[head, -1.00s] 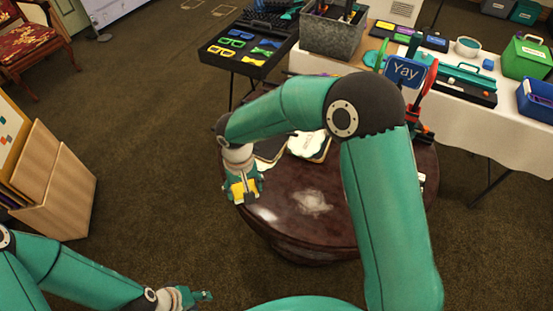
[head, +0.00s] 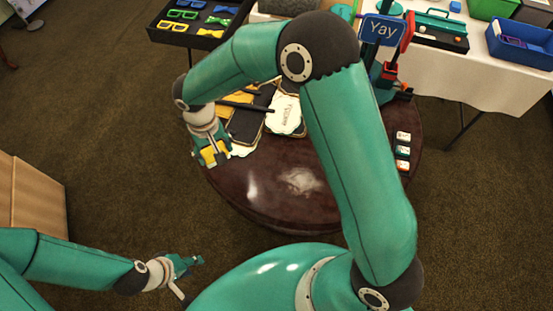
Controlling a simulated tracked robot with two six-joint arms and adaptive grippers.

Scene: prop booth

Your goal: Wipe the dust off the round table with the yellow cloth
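The round table (head: 335,205) is dark, glossy reddish-brown wood. A pale dust patch (head: 302,181) lies on its near half. A bright spot left of it looks like a reflection. My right gripper (head: 213,158) is shut on the yellow cloth (head: 210,154), over the table's left edge and left of the dust. Only small yellow parts of the cloth show between the fingers; I cannot tell whether it touches the table. My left gripper (head: 190,272) looks open and empty, low in the view, off the table's near left side.
Dark and white books or cards (head: 285,112) lie on the table's far left. Small white-topped blocks (head: 403,150) line its right side. A white-clothed table (head: 490,80) and a black tray (head: 185,38) stand behind.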

